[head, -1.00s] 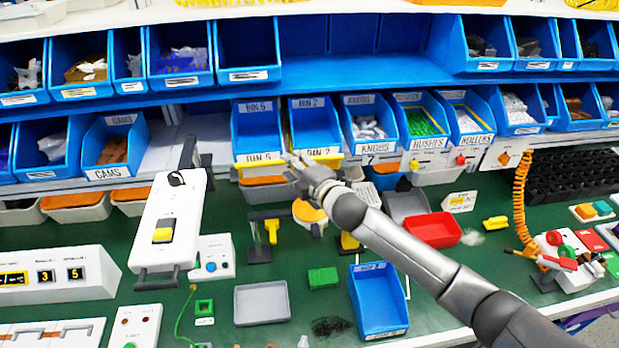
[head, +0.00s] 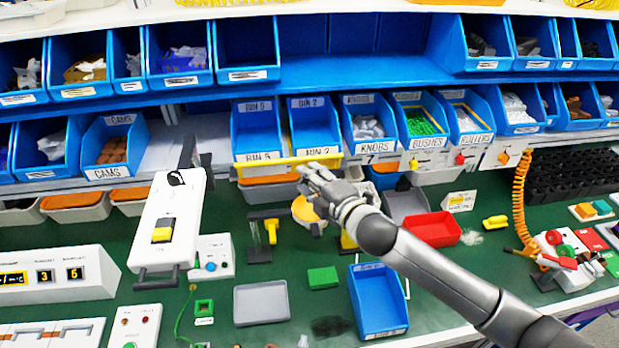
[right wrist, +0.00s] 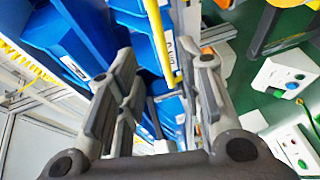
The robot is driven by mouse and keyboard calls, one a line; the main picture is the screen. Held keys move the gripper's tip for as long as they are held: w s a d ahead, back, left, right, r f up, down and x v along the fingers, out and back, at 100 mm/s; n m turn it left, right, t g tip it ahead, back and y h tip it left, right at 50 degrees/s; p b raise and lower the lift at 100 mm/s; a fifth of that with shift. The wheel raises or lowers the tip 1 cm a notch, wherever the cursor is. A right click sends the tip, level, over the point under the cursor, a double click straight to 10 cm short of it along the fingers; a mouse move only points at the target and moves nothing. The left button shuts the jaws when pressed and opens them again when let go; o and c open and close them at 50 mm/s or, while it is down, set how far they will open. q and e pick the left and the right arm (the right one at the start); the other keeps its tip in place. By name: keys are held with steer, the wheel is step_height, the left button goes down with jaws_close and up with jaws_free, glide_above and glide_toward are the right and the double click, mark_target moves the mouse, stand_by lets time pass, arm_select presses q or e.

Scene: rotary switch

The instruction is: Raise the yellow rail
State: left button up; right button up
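The yellow rail (head: 270,161) runs nearly level across the lower fronts of two blue bins labelled BIN 5 and BIN 2. My right gripper (head: 308,174) is just below the rail's right half, with its arm coming in from the lower right. In the right wrist view the gripper's (right wrist: 167,75) fingers are spread wide, with nothing clamped between them. A yellow bar (right wrist: 156,35), seemingly the rail, shows beyond and between the fingers. Whether a finger touches it I cannot tell. My left gripper is not in view.
The BIN 5 bin (head: 257,130) and BIN 2 bin (head: 314,125) stand behind the rail. A white device (head: 172,225) is at left. Green bench top shows between them.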

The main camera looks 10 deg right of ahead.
step_height(320, 180, down, 6)
steer(key=a+m+t+h+b, duration=0.3)
steer(key=t+h+b, duration=0.25)
steer(key=b, duration=0.85)
steer(key=w+r+p, duration=0.2)
steer(key=w+r, duration=0.1)
steer(key=w, duration=0.6)
steer(key=shift+w+r+m+h+p, duration=0.2)
steer(key=shift+m+h+p, duration=0.1)
steer(key=shift+h+p, duration=0.1)
steer(key=shift+s, duration=0.1)
steer(key=shift+c, duration=0.2)
jaws_close()
